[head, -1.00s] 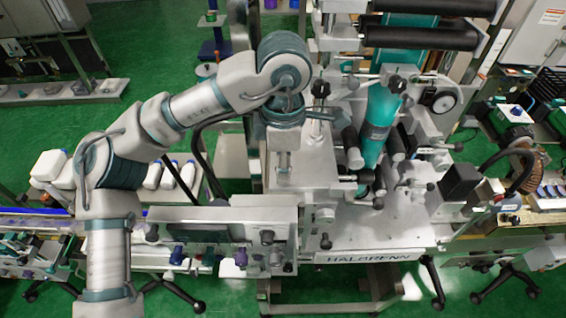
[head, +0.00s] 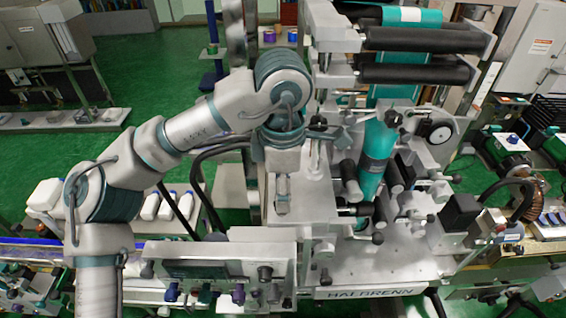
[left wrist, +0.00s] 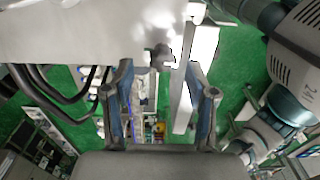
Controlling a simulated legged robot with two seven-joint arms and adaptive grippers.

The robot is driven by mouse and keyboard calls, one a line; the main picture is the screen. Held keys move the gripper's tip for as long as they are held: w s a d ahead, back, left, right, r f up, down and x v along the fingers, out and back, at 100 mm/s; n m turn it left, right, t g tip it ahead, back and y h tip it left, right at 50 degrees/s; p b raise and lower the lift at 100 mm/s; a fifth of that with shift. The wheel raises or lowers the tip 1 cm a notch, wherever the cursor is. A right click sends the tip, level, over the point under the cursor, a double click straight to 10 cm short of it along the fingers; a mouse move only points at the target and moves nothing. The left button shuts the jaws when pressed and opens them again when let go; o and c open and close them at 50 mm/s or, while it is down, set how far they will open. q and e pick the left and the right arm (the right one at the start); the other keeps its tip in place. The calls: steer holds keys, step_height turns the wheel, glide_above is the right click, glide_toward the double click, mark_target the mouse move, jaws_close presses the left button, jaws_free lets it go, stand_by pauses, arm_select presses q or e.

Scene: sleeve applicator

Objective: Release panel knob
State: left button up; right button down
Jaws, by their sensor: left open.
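The panel (head: 220,251) is a grey box at the machine's lower left, with a row of purple, teal and dark knobs (head: 265,272) along its front. My left arm reaches over from the left, and its wrist end is above the machine's plate, behind the panel; its fingers are not clear there. In the left wrist view my left gripper (left wrist: 158,68) is open, its two blue-grey fingers apart with nothing held. A small dark knob (left wrist: 160,53) shows just beyond and between the fingertips, at the edge of a white surface. I cannot tell whether it belongs to the panel.
The machine's plate (head: 317,198) carries a teal cylinder (head: 376,158) and several dark rollers (head: 425,40) to the right. Black cables (left wrist: 60,92) hang beside the white surface. White bottles (head: 150,207) stand left of the panel. Green floor is open at the upper left.

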arm_select(q)
step_height(320, 180, up, 9)
steer(key=shift+d, duration=0.15)
steer(key=shift+w, duration=0.1)
stand_by(0.4)
